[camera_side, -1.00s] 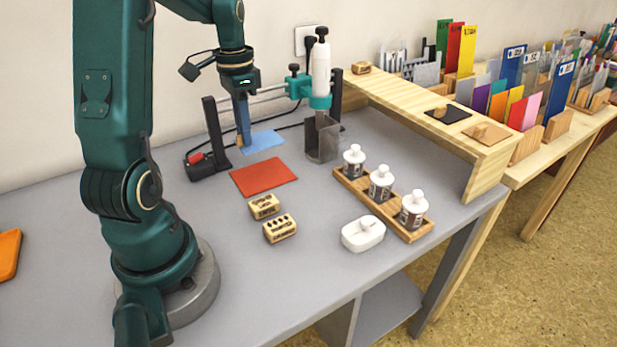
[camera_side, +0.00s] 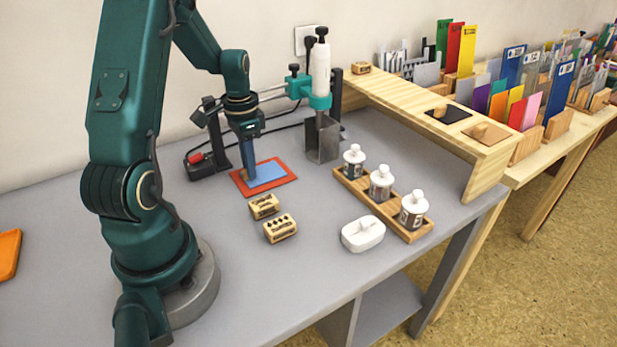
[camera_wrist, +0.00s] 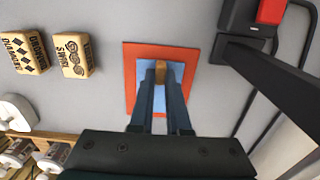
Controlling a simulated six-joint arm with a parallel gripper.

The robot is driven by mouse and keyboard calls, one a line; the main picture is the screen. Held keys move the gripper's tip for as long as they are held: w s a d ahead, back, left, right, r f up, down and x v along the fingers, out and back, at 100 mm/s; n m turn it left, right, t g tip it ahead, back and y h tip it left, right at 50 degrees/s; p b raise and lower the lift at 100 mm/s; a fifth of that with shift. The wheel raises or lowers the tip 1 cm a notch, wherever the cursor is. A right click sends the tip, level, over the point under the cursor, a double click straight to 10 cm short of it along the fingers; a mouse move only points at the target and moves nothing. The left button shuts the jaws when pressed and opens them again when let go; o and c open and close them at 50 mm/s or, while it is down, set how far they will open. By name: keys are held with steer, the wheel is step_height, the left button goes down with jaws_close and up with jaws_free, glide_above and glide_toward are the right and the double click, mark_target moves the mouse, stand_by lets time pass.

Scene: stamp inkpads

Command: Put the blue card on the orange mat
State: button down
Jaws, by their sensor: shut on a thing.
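The blue card (camera_side: 267,173) lies over the orange mat (camera_side: 285,163) in the side view, with the mat's border showing around it. The wrist view also shows the blue card (camera_wrist: 159,100) within the orange mat (camera_wrist: 190,56). My gripper (camera_side: 250,176) is shut on the card's tan wooden grip, seen between the fingertips in the wrist view (camera_wrist: 160,76). The fingers hide part of the card. I cannot tell whether the card touches the mat or is just above it.
Two wooden stamps (camera_side: 264,207) (camera_side: 280,228) lie in front of the mat. A black stand with a red button (camera_side: 196,158) is behind left, and a metal holder (camera_side: 322,138) is to the right. A wooden tray of bottles (camera_side: 382,190) and a white lidded dish (camera_side: 362,233) stand further right.

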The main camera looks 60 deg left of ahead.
steer(key=c, duration=0.9)
jaws_free()
step_height(320, 180, up, 12)
steer(key=shift+s+d+r+t, duration=0.4)
steer(key=shift+s+d+t, duration=0.55)
steer(key=shift+d, duration=2.75)
steer(key=shift+s+d+r+t, duration=0.4)
steer(key=shift+s+d+t, duration=0.5)
steer(key=shift+d, duration=2.75)
steer(key=shift+s+d+r+t, duration=0.4)
steer(key=shift+s+d+t, duration=0.5)
steer(key=shift+d, duration=2.8)
